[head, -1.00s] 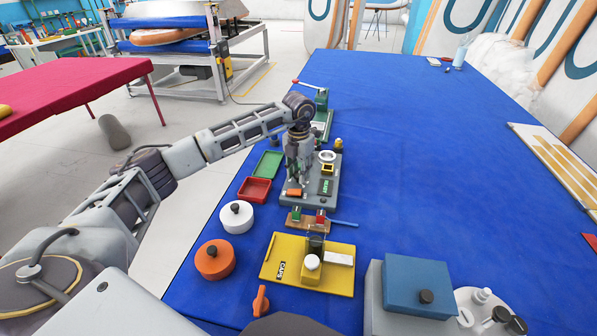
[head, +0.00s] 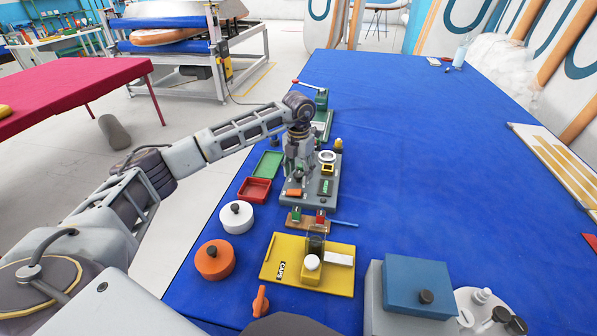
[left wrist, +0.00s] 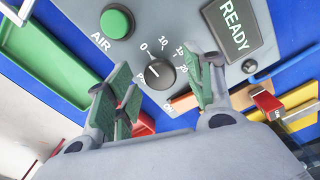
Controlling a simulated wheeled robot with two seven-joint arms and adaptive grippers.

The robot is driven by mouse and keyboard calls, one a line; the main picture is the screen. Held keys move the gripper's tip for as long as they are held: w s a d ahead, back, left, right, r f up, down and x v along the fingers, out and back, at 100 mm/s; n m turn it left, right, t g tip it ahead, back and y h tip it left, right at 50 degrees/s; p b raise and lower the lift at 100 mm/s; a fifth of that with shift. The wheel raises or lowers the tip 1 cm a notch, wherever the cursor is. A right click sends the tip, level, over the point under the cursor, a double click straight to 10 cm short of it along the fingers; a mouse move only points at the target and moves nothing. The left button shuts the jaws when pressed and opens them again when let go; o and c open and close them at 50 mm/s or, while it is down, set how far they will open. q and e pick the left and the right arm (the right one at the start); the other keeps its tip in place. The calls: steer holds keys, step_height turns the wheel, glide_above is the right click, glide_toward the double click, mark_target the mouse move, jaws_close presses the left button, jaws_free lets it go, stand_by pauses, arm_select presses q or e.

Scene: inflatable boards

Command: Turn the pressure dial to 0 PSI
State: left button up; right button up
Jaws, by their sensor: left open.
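The pressure dial (left wrist: 159,73) is a round black knob on a grey panel (left wrist: 200,20), with white numbers from 0 up to 20 around it. A short white mark shows on the knob's left part; I cannot tell exactly which number it points to. My left gripper (left wrist: 161,92) is open, with its green-padded fingers on either side of the dial in the picture and no visible contact. In the head view my left gripper (head: 298,172) points down over the grey panel unit (head: 325,200) and hides the dial. My right gripper is not in view.
On the panel are a green AIR button (left wrist: 117,22) and a READY display (left wrist: 233,25). Green (head: 268,164) and red (head: 254,189) trays lie to the left. A yellow board (head: 340,278) and white (head: 236,216) and orange (head: 215,260) round pots stand nearer. The blue table's right side is mostly clear.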

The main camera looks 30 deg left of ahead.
mark_target(298, 174)
arm_select(q)
step_height(298, 174, up, 12)
stand_by(0.7)
steer(key=shift+f, duration=0.1)
stand_by(0.5)
